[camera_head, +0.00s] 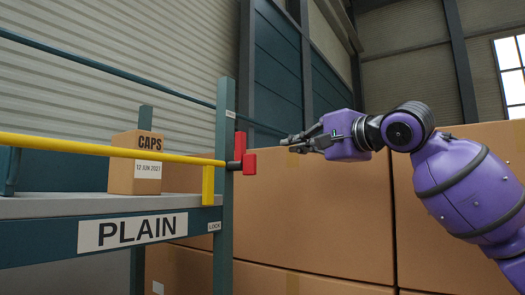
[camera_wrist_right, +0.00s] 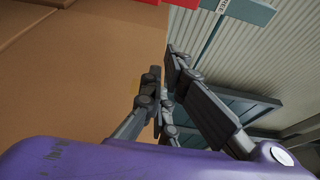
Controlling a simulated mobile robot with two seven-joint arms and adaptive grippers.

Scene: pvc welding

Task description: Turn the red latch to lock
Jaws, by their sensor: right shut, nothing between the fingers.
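The red latch (camera_head: 249,161) is on the right side of the teal rack post, at the right end of the yellow bar (camera_head: 110,148). It has a red upright part and a red block on a dark pivot. Red parts (camera_wrist_right: 185,3) also show at the top edge of the right wrist view, cut off by the frame. My right gripper (camera_head: 286,141) comes in from the right, with its fingers pointing left toward the latch and a gap between. Its fingers also show in the right wrist view (camera_wrist_right: 162,66), shut and empty. My left gripper is out of view.
The teal rack post (camera_head: 223,255) carries a small LOCK label (camera_head: 214,227) and a yellow bracket (camera_head: 208,186). A CAPS box (camera_head: 122,180) stands on the shelf behind the yellow bar. A PLAIN sign (camera_head: 132,231) is on the shelf front. Large cardboard boxes (camera_head: 335,220) fill the background behind my right arm.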

